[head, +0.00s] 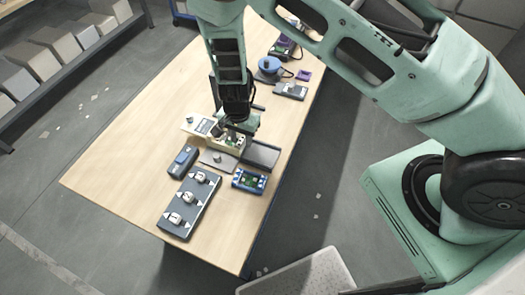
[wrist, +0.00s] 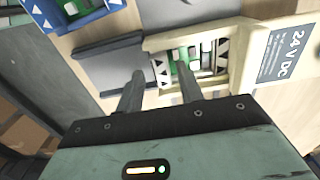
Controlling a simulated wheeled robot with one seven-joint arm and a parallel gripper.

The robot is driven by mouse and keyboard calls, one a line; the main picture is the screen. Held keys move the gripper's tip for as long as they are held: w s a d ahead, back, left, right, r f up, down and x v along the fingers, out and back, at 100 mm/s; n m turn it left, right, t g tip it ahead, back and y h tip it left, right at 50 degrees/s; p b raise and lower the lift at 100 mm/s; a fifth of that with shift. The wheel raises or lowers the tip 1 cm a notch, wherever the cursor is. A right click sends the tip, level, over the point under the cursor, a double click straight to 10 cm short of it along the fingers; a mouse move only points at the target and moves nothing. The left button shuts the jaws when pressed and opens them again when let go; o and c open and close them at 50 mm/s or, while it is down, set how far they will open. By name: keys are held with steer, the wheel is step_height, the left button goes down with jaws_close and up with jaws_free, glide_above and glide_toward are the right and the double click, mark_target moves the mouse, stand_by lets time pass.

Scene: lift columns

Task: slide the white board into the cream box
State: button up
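The cream box (head: 238,143) stands mid-table under my gripper. In the wrist view the cream box (wrist: 246,72) is open-topped, with a grey "24 V DC" label panel on its right. A white board (wrist: 222,50) with black triangles and green parts shows within the box's walls; I cannot tell whether it is fully seated. My gripper (wrist: 160,88) has its two fingers apart, at the box's near left edge. The right fingertip overlaps a green and white part of the board in the picture; contact is unclear. In the head view my arm hides most of this.
A grey plate (head: 214,161), a dark tray (head: 261,155) and a blue-framed circuit unit (head: 249,181) lie close by. A blue-grey device (head: 183,160) and a dark panel with white knobs (head: 188,205) stand in front. A blue round item (head: 270,65) is farther back. The table's left side is clear.

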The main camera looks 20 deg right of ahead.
steer(key=shift+r+p, duration=2.2)
steer(key=shift+r, duration=0.75)
steer(key=shift+s+a+r+b, duration=0.1)
steer(key=shift+s+a+b, duration=0.1)
steer(key=shift+a+b, duration=0.1)
steer(key=s+a+r+n+g+y+b, duration=0.15)
steer(key=s+a+r+n+b, duration=0.35)
steer(key=s+r+n+b, duration=0.5)
steer(key=s+d+r+n+b, duration=0.2)
steer(key=s+d+n, duration=0.1)
steer(key=s, duration=0.4)
steer(key=s+d+r+n+t+b, duration=0.1)
steer(key=s+d+r+n+b, duration=0.1)
steer(key=s, duration=0.5)
steer(key=shift+d+r+n+h, duration=0.45)
steer(key=shift+d+r+n, duration=0.2)
steer(key=shift+d+n, duration=0.2)
